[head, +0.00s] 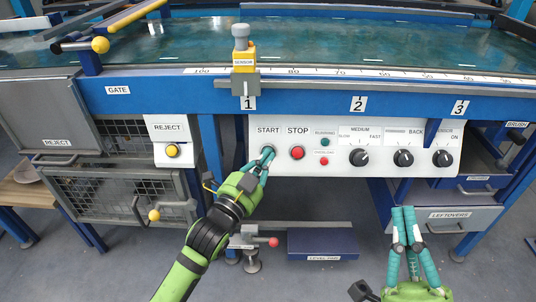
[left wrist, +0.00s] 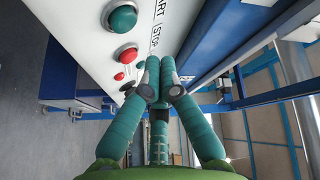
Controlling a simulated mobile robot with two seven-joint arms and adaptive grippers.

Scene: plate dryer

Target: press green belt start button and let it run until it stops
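The white control panel (head: 345,136) is on the front of the blue machine. The green START button shows in the left wrist view (left wrist: 123,19), with the red STOP button (left wrist: 127,55) beside it. STOP also shows in the head view (head: 298,153). My left gripper (head: 266,154) is shut and empty, its tips over the START button in the head view and partly hiding it. In the left wrist view its fingertips (left wrist: 158,68) are together beside the panel; I cannot tell whether they touch it. My right gripper (head: 404,210) is shut and empty, below the panel.
The conveyor belt (head: 300,42) runs above, with a yellow sensor (head: 243,62) at mark 1. Dark knobs (head: 359,157) line the panel. A REJECT box (head: 173,151) and wire cage (head: 112,205) stand to the left. A LEFTOVERS drawer (head: 450,216) is at the lower right.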

